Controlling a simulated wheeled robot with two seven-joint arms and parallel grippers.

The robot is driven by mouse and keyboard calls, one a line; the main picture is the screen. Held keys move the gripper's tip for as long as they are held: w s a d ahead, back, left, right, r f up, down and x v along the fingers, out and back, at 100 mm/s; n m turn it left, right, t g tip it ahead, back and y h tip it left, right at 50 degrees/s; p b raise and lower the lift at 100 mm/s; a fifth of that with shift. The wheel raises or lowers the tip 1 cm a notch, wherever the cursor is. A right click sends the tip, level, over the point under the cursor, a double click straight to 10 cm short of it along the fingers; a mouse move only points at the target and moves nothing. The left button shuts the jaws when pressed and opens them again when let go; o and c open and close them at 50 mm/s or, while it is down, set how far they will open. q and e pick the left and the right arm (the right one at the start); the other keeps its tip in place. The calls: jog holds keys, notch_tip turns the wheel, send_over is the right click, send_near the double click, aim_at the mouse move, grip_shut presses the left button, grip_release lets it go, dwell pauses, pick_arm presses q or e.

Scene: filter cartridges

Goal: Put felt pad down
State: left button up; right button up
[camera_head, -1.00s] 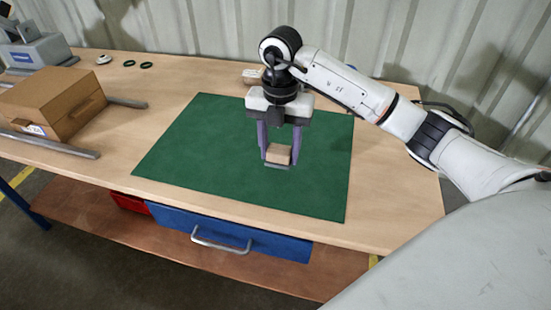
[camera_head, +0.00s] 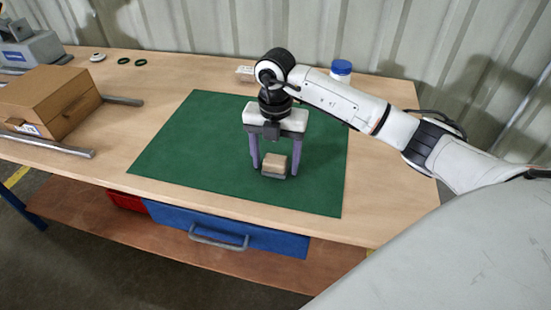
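The felt pad (camera_head: 274,163) looks like a small tan block with a thin grey layer underneath. It appears to rest on the green mat (camera_head: 200,150), right of the mat's middle and towards its front. My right gripper (camera_head: 273,171) points down over the pad, with one purple finger on each side. The fingers are spread wider than the pad, with a small gap showing at the left, so the gripper looks open around it. My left gripper is out of view.
A brown box (camera_head: 50,100) stands between grey rails at the left of the wooden table (camera_head: 140,75). A blue-lidded container (camera_head: 341,70) stands behind my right arm. Most of the mat is clear.

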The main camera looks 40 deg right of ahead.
aim_at(276, 158)
jog(key=shift+r, duration=0.65)
notch_tip(276, 158, up, 11)
dwell(0.4)
